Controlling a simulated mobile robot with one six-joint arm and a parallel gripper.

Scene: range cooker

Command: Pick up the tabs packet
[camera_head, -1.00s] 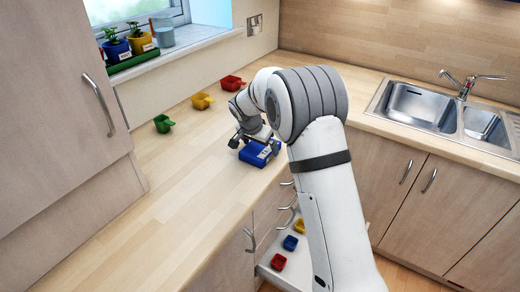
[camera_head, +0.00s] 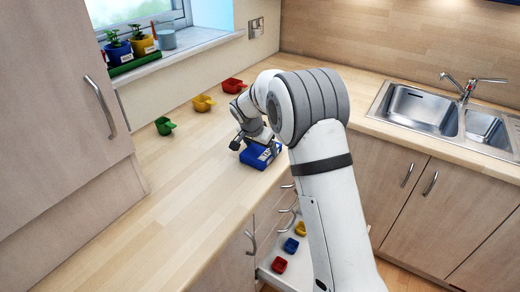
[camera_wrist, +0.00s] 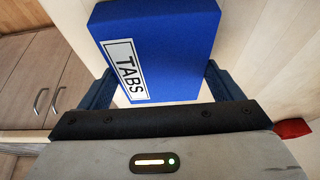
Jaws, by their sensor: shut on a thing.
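The tabs packet (camera_head: 262,155) is a blue box with a white label reading TABS. It is on or just above the wooden worktop (camera_head: 190,190), near its front edge; I cannot tell whether it touches the wood. In the wrist view the packet (camera_wrist: 175,45) lies between the two fingers of my gripper (camera_wrist: 160,90), one at each side. My gripper (camera_head: 256,146) is shut on the packet. Part of the packet is hidden behind my arm in the head view.
Green (camera_head: 165,126), yellow (camera_head: 203,103) and red (camera_head: 233,86) scoops stand along the worktop by the wall. An open drawer (camera_head: 268,262) below holds small coloured scoops. A sink (camera_head: 420,107) is at the right. The worktop left of the packet is clear.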

